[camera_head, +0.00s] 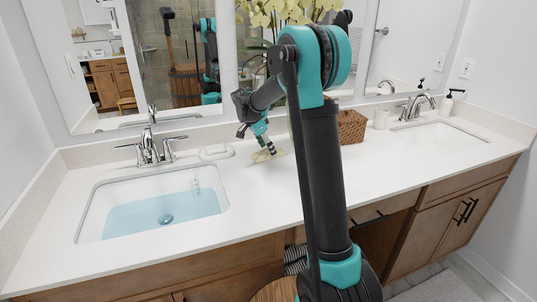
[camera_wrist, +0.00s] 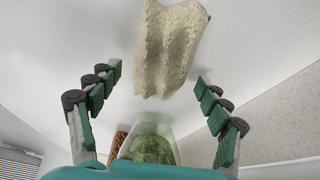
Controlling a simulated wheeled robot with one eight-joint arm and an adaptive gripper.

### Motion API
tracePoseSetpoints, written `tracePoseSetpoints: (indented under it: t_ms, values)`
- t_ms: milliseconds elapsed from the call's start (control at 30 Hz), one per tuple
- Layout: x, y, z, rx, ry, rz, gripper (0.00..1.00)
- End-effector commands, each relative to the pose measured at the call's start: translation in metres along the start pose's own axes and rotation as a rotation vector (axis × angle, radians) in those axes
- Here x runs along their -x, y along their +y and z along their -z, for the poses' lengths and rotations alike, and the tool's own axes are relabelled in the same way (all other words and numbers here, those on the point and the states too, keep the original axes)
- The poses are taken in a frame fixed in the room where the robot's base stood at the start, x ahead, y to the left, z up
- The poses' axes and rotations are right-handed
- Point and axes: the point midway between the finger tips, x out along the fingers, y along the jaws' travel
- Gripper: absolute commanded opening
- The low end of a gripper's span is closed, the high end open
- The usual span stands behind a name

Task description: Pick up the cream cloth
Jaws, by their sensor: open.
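The cream cloth (camera_head: 267,156) lies crumpled on the white counter to the right of the left basin. In the wrist view the cream cloth (camera_wrist: 170,48) shows folds and sits at the top middle, ahead of and partly between the fingertips. My gripper (camera_head: 269,146) points down at the cloth, very close above it; whether they touch I cannot tell. In the wrist view my gripper (camera_wrist: 158,76) is open, its two fingers wide apart, with nothing held between them. My arm hides part of the counter in the head view.
The left basin (camera_head: 155,207) holds water, with a chrome faucet (camera_head: 150,150) behind it. A clear vessel with green contents (camera_wrist: 150,150) shows in the wrist view. The front counter is clear.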

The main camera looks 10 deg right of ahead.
Motion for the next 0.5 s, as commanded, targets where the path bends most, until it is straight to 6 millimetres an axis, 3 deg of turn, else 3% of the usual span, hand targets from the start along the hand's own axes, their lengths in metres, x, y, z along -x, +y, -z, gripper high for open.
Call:
tracePoseSetpoints:
  t_ms: [167,500]
  values:
    - [0.0000,-0.0001,-0.0001,0.000,0.000,0.000,0.78]
    - [0.0003,-0.0002,-0.0002,0.000,0.000,0.000,0.35]
